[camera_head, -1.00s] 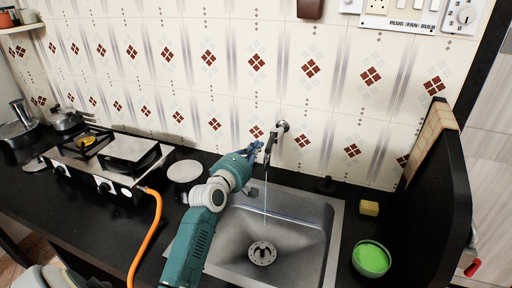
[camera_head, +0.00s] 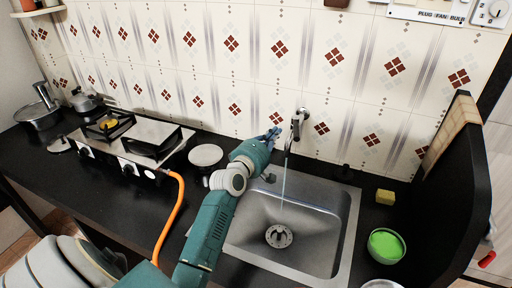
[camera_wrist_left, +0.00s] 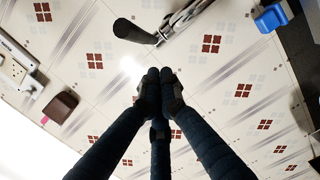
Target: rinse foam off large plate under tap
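Water runs from the wall tap (camera_head: 297,127) in a thin stream into the steel sink (camera_head: 338,225). My left gripper (camera_head: 274,136) is just left of the tap, and I cannot tell if it touches it. In the left wrist view its fingertips (camera_wrist_left: 161,80) meet with nothing visible between them, and the dark tap spout (camera_wrist_left: 133,31) is close by. A round white plate (camera_head: 205,155) lies flat on the counter left of the sink. I cannot tell whether it is the large plate, and no foam shows on it. My right gripper is out of view.
A stove (camera_head: 150,140) stands to the left with an orange hose (camera_head: 172,215). A white dish edge (camera_head: 381,284) shows at the bottom. A black partition (camera_head: 462,175) bounds the right.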

